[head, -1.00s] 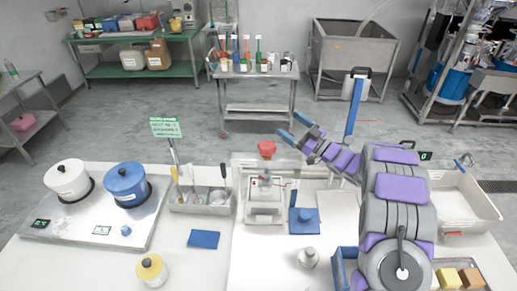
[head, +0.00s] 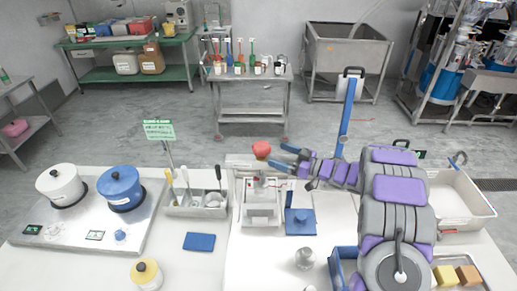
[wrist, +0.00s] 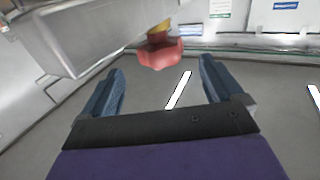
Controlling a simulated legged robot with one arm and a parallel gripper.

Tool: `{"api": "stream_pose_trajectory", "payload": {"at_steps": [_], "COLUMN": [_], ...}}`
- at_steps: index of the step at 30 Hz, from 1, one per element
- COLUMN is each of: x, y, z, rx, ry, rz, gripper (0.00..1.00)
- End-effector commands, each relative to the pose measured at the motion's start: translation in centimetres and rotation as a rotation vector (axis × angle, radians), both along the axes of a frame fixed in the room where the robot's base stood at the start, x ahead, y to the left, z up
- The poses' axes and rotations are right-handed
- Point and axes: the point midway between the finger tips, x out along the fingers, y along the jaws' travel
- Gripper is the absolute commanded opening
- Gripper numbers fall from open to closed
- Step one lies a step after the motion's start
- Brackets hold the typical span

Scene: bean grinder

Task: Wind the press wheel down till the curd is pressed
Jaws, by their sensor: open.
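The press (head: 262,200) stands on the white table near the middle of the head view. Its red wheel (head: 261,150) sits on top. My gripper (head: 283,153) is just right of the wheel in the head view, its blue fingers pointing left. In the wrist view the red wheel (wrist: 160,52) is ahead of and between the open fingers (wrist: 160,88), apart from them. Nothing is held. The inside of the press and any curd are too small to make out.
Left of the press are a utensil tray (head: 196,206), a blue pot (head: 121,187) and a white pot (head: 60,185). A blue block with a knob (head: 299,221) sits right of the press. A white basin (head: 455,200) is at the far right.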

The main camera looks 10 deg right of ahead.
Motion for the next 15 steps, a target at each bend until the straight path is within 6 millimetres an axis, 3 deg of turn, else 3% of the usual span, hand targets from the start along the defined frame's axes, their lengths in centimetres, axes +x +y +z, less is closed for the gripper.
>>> {"api": "stream_pose_trajectory", "payload": {"at_steps": [6,15], "x": [2.6,5.2], "y": [3.6,6.7], "z": [0.0,0.1], "rx": [0.002,0.0], "ry": [-0.003,-0.004], "rz": [0.005,0.001], "gripper": [0.93,0.93]}}
